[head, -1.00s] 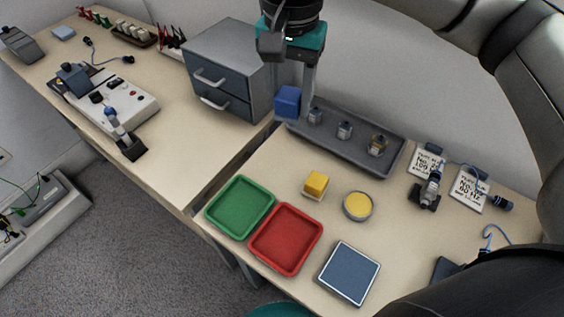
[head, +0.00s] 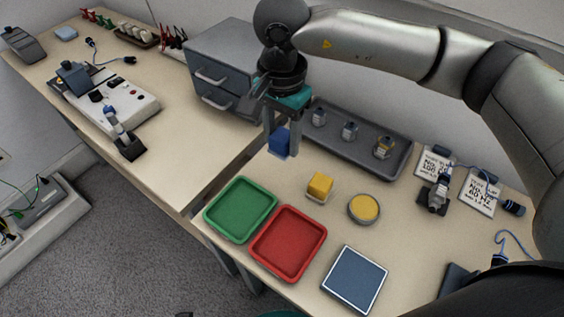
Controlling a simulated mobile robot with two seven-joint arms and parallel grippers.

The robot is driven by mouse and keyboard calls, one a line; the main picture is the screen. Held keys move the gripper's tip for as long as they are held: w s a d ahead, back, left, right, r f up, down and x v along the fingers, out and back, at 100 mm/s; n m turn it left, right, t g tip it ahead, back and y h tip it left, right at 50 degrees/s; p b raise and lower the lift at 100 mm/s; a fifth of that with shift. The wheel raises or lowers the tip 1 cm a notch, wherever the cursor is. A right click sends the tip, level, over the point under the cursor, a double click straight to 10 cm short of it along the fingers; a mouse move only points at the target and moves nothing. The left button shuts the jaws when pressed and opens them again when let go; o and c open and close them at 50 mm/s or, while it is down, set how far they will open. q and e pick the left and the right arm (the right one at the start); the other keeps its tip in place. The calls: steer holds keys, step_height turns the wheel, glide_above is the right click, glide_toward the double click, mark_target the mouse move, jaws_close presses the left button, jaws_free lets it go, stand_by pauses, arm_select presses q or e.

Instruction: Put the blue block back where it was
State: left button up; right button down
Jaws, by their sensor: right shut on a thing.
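The blue block (head: 279,141) is between the fingers of my right gripper (head: 281,138), left of the grey tray's near left end. The gripper points down and is shut on the block. A thin pale edge (head: 284,156) shows just under the block; I cannot tell whether the block touches it or hangs slightly above. My left gripper is not in view.
A yellow block (head: 320,185) and a round yellow-topped dish (head: 364,208) are nearby. Green (head: 213,216), red (head: 258,260) and blue-grey (head: 354,279) trays line the front. The grey tray (head: 395,168) holds several small parts. A drawer unit (head: 213,78) stands left.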

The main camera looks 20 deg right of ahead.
mark_target(282, 172)
step_height(282, 172, down, 6)
steer(key=shift+f+b, duration=0.1)
steer(key=shift+b, duration=0.7)
steer(key=shift+f, duration=0.35)
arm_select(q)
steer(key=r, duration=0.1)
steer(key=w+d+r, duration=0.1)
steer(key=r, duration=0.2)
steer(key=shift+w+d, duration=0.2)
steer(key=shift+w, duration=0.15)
arm_select(e)
steer(key=shift+f, duration=0.1)
steer(key=shift+c, duration=1.5)
jaws_free()
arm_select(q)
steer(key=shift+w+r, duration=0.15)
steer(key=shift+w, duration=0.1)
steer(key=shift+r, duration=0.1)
arm_select(e)
steer(key=shift+r, duration=0.2)
